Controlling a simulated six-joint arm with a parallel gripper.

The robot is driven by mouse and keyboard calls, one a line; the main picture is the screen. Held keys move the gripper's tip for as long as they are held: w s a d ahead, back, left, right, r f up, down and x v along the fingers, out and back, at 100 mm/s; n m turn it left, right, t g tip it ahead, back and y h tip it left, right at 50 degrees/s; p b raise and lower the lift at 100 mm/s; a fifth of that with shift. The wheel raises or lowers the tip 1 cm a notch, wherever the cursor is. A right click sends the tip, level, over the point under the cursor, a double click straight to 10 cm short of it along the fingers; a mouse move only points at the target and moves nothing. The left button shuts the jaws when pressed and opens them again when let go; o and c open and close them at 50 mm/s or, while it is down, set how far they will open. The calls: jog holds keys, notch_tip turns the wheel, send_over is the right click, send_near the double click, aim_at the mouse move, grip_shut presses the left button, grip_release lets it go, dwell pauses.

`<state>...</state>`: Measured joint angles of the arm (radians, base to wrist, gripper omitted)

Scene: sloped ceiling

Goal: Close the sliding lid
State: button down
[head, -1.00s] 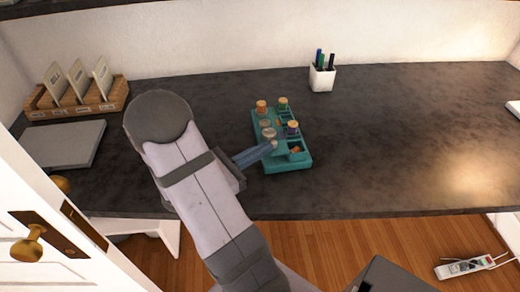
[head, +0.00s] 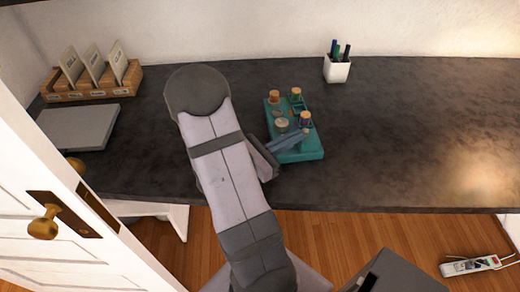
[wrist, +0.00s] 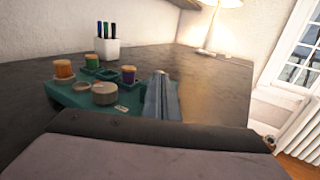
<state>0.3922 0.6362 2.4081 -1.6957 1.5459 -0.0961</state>
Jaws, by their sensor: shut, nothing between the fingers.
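A teal box (head: 301,155) with compartments sits on the dark desk. It also shows in the wrist view (wrist: 64,98). I cannot clearly tell the sliding lid apart from the teal top. My gripper (head: 305,133) is shut and empty, its bluish fingers reaching from the left across the front part of the box. In the wrist view the fingers (wrist: 159,85) stand right of the jars and hide part of the box. I cannot tell whether they touch it.
A white pen cup (head: 337,70) stands behind. A card rack (head: 92,80) and grey slab (head: 78,126) lie left.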

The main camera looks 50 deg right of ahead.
jog(key=b+v, duration=0.1)
jog(key=v, duration=1.2)
jog(key=shift+w+a, duration=0.15)
jog(key=shift+a, duration=0.15)
jog(key=s+f+m+y, duration=0.1)
jog(key=s+a+m+g+y, duration=0.1)
jog(key=s, duration=0.1)
jog(key=s+a+f+m+g+y, duration=0.1)
jog(key=y, duration=0.1)
jog(key=shift+s+f+m, duration=0.35)
jog(key=shift+m, duration=0.05)
jog(key=s+a+f+m+y, duration=0.3)
jog(key=a+f+m+y, duration=0.1)
jog(key=a+y, duration=0.15)
jog(key=w+a+f+m+t+y, duration=0.1)
jog(key=w+a+m+t+y, duration=0.65)
jog(key=a, duration=0.65)
notch_tip(320, 180, up, 11)
jog(key=p, duration=1.2)
jog(key=shift+w+r+g, duration=0.15)
jog(key=shift+r+g, duration=0.05)
jog(key=shift+g, duration=0.25)
jog(key=shift+d, duration=0.1)
